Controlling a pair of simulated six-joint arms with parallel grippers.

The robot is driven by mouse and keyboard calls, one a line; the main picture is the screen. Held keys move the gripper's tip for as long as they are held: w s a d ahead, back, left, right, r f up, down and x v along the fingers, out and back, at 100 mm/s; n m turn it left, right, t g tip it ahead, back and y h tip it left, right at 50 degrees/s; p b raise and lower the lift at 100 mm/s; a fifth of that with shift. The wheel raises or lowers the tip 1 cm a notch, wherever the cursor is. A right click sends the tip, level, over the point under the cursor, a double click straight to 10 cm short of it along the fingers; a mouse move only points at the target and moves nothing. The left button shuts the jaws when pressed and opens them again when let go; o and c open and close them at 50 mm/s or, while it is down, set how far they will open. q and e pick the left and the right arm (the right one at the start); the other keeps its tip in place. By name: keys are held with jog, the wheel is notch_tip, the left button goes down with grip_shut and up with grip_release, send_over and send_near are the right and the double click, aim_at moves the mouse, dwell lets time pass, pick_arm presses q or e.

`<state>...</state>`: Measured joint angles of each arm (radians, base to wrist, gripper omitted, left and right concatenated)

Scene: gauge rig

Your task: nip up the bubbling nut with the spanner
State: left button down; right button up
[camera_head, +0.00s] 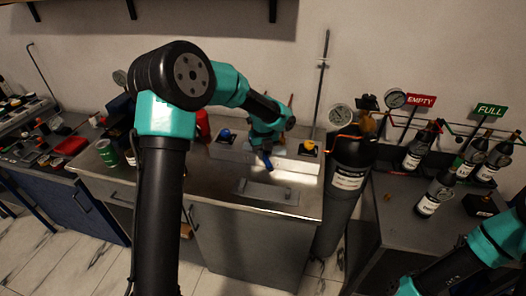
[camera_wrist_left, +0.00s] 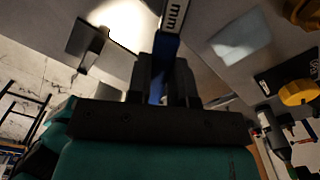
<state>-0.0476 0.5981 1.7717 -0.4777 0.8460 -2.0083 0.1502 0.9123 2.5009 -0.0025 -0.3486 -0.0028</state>
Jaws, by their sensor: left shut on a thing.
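My left gripper (camera_head: 264,152) is over the middle of the metal bench. It is shut on the spanner (camera_head: 266,163), whose blue handle points down towards the bench top. In the left wrist view the gripper (camera_wrist_left: 168,75) has the blue spanner (camera_wrist_left: 165,48) between its fingers, with a white label ending in "mm" near the top edge. The spanner's working end is not clear in either view. I cannot make out a bubbling nut. A large black cylinder (camera_head: 347,205) with a gauge (camera_head: 341,116) and brass fitting stands right of the bench.
The bench (camera_head: 225,190) carries a flat metal plate with a handle (camera_head: 267,192), a blue knob (camera_head: 225,135), a yellow knob (camera_head: 309,145) and a green can (camera_head: 107,153). Small bottles (camera_head: 435,195) stand right, below EMPTY (camera_head: 420,100) and FULL (camera_head: 491,110) signs.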

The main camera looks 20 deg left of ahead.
pick_arm(q)
jog(key=shift+s+d, duration=0.95)
jog(key=shift+s, duration=0.05)
jog(key=shift+r, duration=0.2)
jog(key=shift+r, duration=2.1)
